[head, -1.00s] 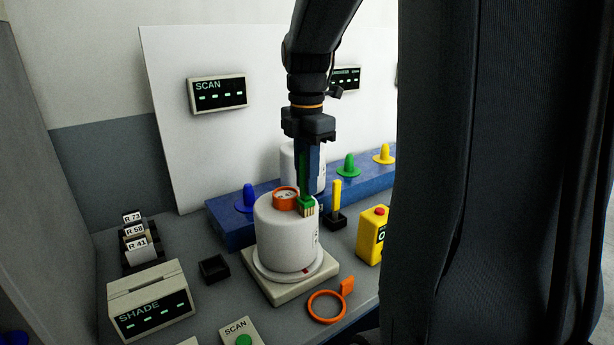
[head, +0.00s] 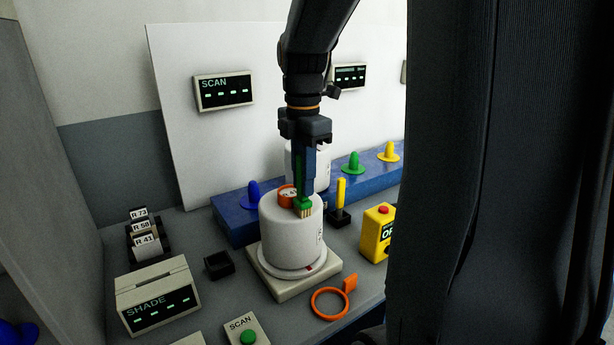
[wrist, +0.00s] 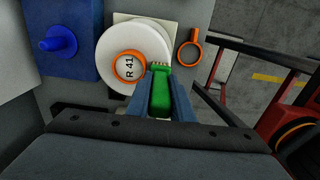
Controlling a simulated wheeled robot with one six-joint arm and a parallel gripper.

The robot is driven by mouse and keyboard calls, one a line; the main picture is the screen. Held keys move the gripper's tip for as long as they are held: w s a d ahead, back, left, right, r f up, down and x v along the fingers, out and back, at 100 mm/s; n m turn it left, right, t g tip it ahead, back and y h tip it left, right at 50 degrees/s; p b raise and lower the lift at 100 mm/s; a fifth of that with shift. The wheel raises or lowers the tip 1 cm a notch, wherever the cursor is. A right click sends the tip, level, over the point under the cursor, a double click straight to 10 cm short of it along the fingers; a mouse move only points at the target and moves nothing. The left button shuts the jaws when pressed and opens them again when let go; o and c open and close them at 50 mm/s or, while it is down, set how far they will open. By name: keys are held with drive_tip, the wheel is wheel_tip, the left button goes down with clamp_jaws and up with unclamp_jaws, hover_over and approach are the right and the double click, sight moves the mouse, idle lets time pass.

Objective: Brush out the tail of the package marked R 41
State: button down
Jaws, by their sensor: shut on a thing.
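The white yarn package (head: 285,235) stands upright on a turntable base (head: 284,285). Its orange core top reads R 41 in the wrist view (wrist: 129,66). My gripper (head: 303,192) points down over the package and is shut on a green brush (head: 303,203). The brush also shows between the two fingers in the wrist view (wrist: 160,95). Its pale bristles hang at the package's upper front edge, right of the core; I cannot tell whether they touch. A small red mark (head: 309,268) shows low on the package's base. I cannot make out a loose tail.
An orange ring with a tab (head: 328,303) lies right of the base. A yellow box with a red button (head: 377,233) and a yellow post (head: 341,190) stand to the right. A blue rail with colored pegs (head: 235,222) runs behind. Left are a card rack (head: 147,249) and SHADE box (head: 158,305).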

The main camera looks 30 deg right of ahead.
drive_tip(key=shift+a+p, duration=0.3)
drive_tip(key=shift+a, duration=0.45)
drive_tip(key=shift+s+f+p, duration=0.15)
drive_tip(key=shift+p, duration=0.15)
idle(1.3)
drive_tip(key=shift+d, duration=0.3)
drive_tip(key=shift+d+p, duration=0.45)
drive_tip(key=shift+d, duration=0.3)
drive_tip(key=shift+w+d, duration=0.2)
drive_tip(key=shift+d, duration=0.1)
drive_tip(key=shift+d+p, duration=0.3)
drive_tip(key=shift+d, duration=0.05)
drive_tip(key=shift+d, duration=0.15)
drive_tip(key=shift+a, duration=0.2)
drive_tip(key=shift+a+p, duration=0.3)
drive_tip(key=shift+a, duration=0.2)
